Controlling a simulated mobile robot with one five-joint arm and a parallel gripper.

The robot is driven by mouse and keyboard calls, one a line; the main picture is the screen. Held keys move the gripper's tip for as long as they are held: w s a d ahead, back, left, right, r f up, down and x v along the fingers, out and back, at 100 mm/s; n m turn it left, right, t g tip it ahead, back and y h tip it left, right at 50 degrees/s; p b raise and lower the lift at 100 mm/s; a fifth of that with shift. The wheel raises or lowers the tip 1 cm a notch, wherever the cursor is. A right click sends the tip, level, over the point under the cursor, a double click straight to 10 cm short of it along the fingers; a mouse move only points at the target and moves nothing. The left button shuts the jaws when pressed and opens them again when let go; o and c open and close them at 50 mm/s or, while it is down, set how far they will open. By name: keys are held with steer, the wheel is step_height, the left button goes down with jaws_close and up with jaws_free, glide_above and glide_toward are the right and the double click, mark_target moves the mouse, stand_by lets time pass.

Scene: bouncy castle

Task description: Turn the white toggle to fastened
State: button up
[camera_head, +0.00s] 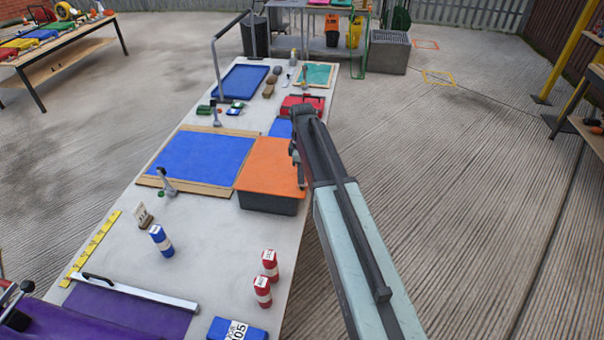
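My arm reaches in from the lower right, and my gripper (297,155) is at its far end, over the right edge of the table by the orange-topped box. The gripper's fingers are small and mostly hidden by the arm, so I cannot tell whether they are open or shut. No toggle is clearly recognisable as the white one. A pale upright lever fitting (166,182) with a green tip stands at the near left corner of the blue panel (200,158). A similar pale fitting (215,114) stands beyond the panel. Their settings are too small to read.
The orange-topped box (270,166) stands beside the blue panel. Red-and-white cylinders (270,263), a blue-and-white cylinder (160,240) and a white bar (150,293) on purple sheet are nearer. A blue tray (240,81) lies farther off.

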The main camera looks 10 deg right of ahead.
step_height(320, 180, up, 5)
steer(key=p, duration=0.3)
steer(key=shift+f, duration=0.25)
steer(key=shift+f, duration=0.2)
steer(key=s+f+m+b, duration=0.1)
steer(key=s+m, duration=1.2)
steer(key=s, duration=0.7)
steer(key=shift+a+m+b, duration=0.3)
steer(key=shift+a, duration=0.05)
steer(key=shift+f, duration=0.15)
